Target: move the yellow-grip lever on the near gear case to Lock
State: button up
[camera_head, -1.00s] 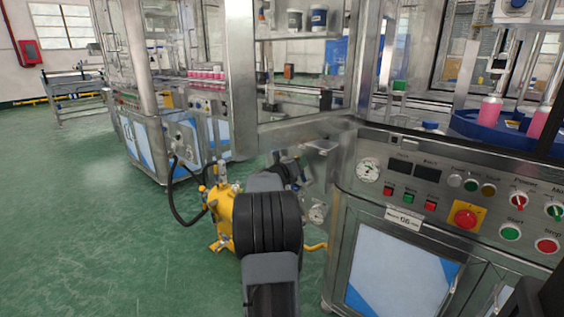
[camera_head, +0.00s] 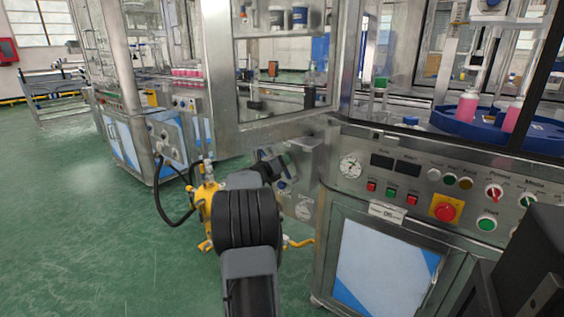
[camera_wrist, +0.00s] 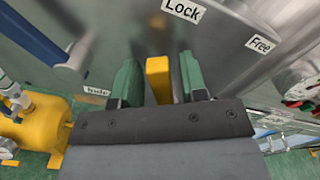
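In the wrist view the yellow grip (camera_wrist: 158,80) of the lever stands between the two green fingers of my gripper (camera_wrist: 162,78). The fingers are open, with a visible gap on each side of the grip. A Lock label (camera_wrist: 185,10) is on the grey metal face above and slightly right of the grip. A Free label (camera_wrist: 260,45) is further right. The lever's shaft and pivot are hidden. In the head view my dark arm covers most of the work area, and the grip cannot be made out beside the grey metal housing (camera_head: 304,160).
A blue handle (camera_wrist: 45,38) crosses the upper left of the wrist view. A yellow machine (camera_head: 206,206) with a black hose (camera_head: 162,200) stands left of my arm. The control cabinet (camera_head: 385,268) is close on the right. Green floor (camera_head: 90,240) is clear at the left.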

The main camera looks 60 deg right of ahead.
jog(key=shift+o, duration=0.2)
jog(key=w+a+p, duration=0.1)
jog(key=w+a, duration=0.1)
jog(key=a, duration=1.1)
jog(key=shift+a+p, duration=0.35)
jog(key=shift+p, duration=0.05)
jog(key=shift+w, duration=0.1)
